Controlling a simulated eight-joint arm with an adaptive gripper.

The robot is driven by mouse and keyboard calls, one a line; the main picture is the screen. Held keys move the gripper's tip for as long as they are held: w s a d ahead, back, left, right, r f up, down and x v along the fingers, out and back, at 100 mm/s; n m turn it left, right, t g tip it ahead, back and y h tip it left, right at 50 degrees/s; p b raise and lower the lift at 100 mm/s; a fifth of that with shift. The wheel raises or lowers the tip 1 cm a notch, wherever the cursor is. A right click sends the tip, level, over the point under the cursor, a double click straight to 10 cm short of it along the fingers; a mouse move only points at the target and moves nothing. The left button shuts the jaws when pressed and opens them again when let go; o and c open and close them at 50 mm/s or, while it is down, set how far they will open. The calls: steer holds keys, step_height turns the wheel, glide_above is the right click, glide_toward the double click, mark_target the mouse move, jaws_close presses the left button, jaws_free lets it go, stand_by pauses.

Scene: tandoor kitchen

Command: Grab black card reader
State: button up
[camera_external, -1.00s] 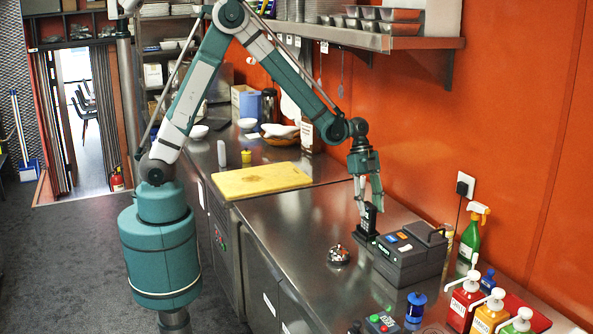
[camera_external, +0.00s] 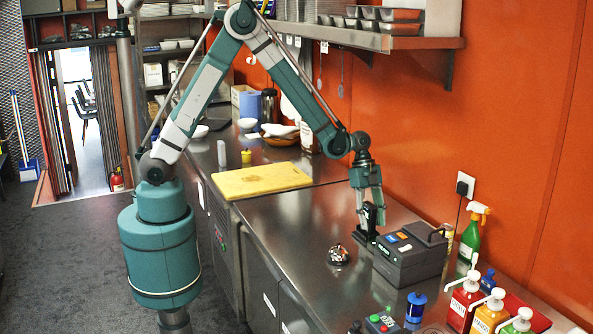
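The black card reader (camera_external: 370,214) appears to be the small upright black device on the steel counter, just left of a dark grey box. My gripper (camera_external: 371,223) is directly above and around it, pointing down. Its two fingers are apart, one on each side of the device, and partly cover it. Whether the fingers touch its sides is too small to tell. The foot of the device appears to rest on the counter.
The dark grey box (camera_external: 412,264) with a handle stands close on the right. A silver call bell (camera_external: 338,255) is in front to the left. Sauce pump bottles (camera_external: 464,299) and a green spray bottle (camera_external: 469,243) stand further right. The counter left toward the yellow cutting board (camera_external: 262,180) is clear.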

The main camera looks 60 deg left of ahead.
mark_target(373, 206)
steer(key=c, duration=1)
steer(key=shift+c, duration=0.2)
steer(key=shift+r, duration=0.1)
steer(key=shift+r, duration=4.9)
